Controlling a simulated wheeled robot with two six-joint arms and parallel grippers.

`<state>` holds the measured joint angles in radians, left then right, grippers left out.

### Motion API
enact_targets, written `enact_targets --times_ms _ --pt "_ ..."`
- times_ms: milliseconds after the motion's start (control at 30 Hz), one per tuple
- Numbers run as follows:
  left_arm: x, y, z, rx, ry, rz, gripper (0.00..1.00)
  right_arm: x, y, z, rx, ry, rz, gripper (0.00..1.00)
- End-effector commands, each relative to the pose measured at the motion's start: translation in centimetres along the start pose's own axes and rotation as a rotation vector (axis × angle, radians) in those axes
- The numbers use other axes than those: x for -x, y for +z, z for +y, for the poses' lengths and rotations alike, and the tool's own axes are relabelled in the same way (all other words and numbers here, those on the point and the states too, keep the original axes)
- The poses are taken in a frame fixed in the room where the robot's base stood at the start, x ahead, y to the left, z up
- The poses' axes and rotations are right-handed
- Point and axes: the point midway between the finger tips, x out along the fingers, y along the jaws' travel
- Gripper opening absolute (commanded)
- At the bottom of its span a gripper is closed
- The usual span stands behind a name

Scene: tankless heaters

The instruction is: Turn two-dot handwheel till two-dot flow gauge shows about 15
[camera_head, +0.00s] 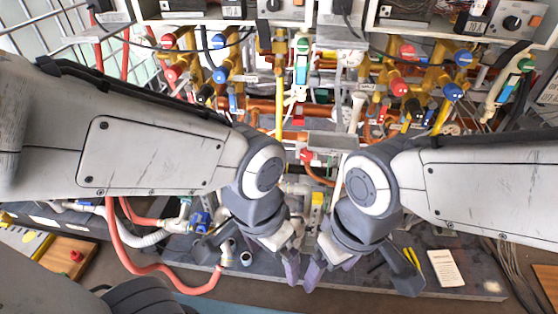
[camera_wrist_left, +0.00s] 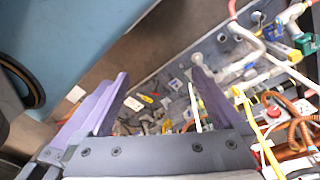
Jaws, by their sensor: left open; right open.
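In the head view, red and blue round handles (camera_head: 398,88) sit on brass valves under the heaters. I cannot make out dot marks, so I cannot tell which is the two-dot handwheel. Two pale, green-capped upright fittings (camera_head: 301,68) and (camera_head: 508,88) may be flow gauges; no reading is legible. My left gripper (camera_head: 252,256) is open and empty, low in front of the pipes, away from the valves. It also shows in the left wrist view (camera_wrist_left: 161,76) with its purple-grey fingers apart. My right gripper (camera_head: 360,277) is open and empty beside it.
Heater boxes (camera_head: 290,10) line the top. A red hose (camera_head: 150,268) loops at the lower left. A grey board (camera_head: 455,240) carries a white card (camera_head: 446,268) and yellow-handled pliers (camera_head: 412,258). My arms cover much of the middle. Pipes crowd the space between them.

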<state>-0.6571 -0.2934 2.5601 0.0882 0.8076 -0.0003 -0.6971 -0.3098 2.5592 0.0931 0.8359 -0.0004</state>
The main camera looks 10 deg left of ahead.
Motion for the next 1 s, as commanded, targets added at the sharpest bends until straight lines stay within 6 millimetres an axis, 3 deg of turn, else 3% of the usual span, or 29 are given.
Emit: enact_targets --times_ms 33,300,467,633,733,900,1000 --pt "-2.9 -0.2 -0.9 0.032 -0.006 0.004 1.0 -2.6 0.2 0.2 0.0 0.0 -0.001 0.83" --pt "-15.0 -2.2 -8.0 0.254 -0.056 0.079 1.0 -13.0 0.8 1.0 0.0 0.0 -0.002 0.83" --pt "-21.6 -3.3 -12.8 0.38 -0.091 0.142 1.0 -18.5 1.1 1.4 0.0 0.0 -0.001 0.83" --pt "-27.3 -6.1 -17.8 0.485 -0.128 0.252 1.0 -23.2 1.3 1.7 0.0 0.0 -0.001 0.83" --pt "-30.3 -9.9 -21.2 0.531 -0.159 0.375 1.0 -25.5 1.4 1.9 0.0 0.0 -0.001 0.83" --pt "-31.3 -19.2 -24.9 0.549 -0.209 0.644 1.0 -26.0 1.4 1.9 0.0 0.0 -0.001 0.83" --pt "-31.4 -25.3 -25.8 0.543 -0.241 0.824 1.0 -25.9 1.4 1.9 0.0 0.0 0.0 0.83"
